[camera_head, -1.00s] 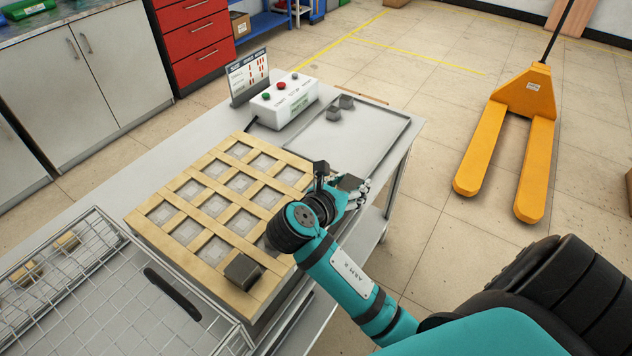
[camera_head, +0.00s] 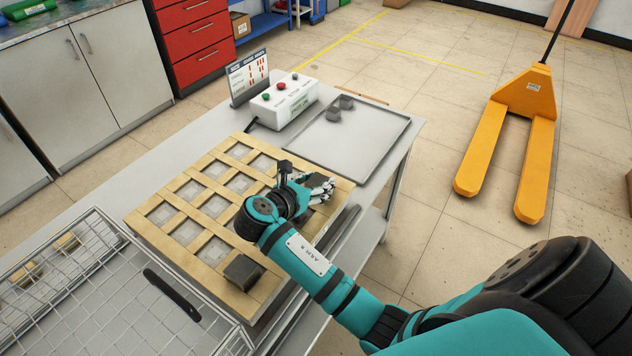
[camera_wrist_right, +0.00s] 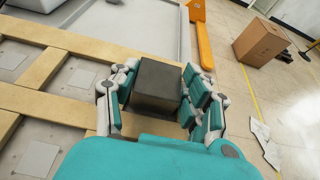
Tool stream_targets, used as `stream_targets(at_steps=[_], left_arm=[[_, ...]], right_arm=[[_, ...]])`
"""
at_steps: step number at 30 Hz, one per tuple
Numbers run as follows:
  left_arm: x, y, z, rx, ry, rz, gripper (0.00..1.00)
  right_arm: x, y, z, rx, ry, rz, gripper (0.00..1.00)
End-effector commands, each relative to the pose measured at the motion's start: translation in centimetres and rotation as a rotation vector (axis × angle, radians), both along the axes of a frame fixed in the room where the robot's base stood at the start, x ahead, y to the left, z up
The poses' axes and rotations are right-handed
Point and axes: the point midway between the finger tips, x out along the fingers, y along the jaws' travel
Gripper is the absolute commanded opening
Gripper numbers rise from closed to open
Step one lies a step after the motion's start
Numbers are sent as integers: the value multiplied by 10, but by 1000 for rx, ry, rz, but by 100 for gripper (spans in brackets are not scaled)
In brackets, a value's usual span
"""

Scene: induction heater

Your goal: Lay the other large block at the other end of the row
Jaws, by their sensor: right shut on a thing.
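A large dark grey block (camera_wrist_right: 157,88) is between the fingers of my right gripper (camera_wrist_right: 160,95) in the right wrist view. In the head view my right gripper (camera_head: 320,188) is over the right part of the wooden grid (camera_head: 228,262), and the hand mostly hides the held block. I cannot tell whether the block touches the wood. Another large dark block (camera_head: 243,271) lies on the grid's near end. My left gripper is not in view.
A control box (camera_head: 285,100) with buttons stands near a sign (camera_head: 247,75). A wire basket (camera_head: 100,290) is at the lower left. A yellow pallet truck (camera_head: 520,100) stands on the floor.

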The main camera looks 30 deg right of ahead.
Motion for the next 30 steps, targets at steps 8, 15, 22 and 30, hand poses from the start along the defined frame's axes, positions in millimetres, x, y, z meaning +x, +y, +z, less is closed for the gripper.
stream_targets(at_steps=[8,15,22,30], left_arm=[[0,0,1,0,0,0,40],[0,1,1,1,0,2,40],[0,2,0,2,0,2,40],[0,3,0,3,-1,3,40]], right_arm=[[0,0,-2,0,-1,0,55],[0,0,-2,0,-1,0,70],[-1,3,2,0,-1,2,70],[-17,45,20,3,-2,3,70]])
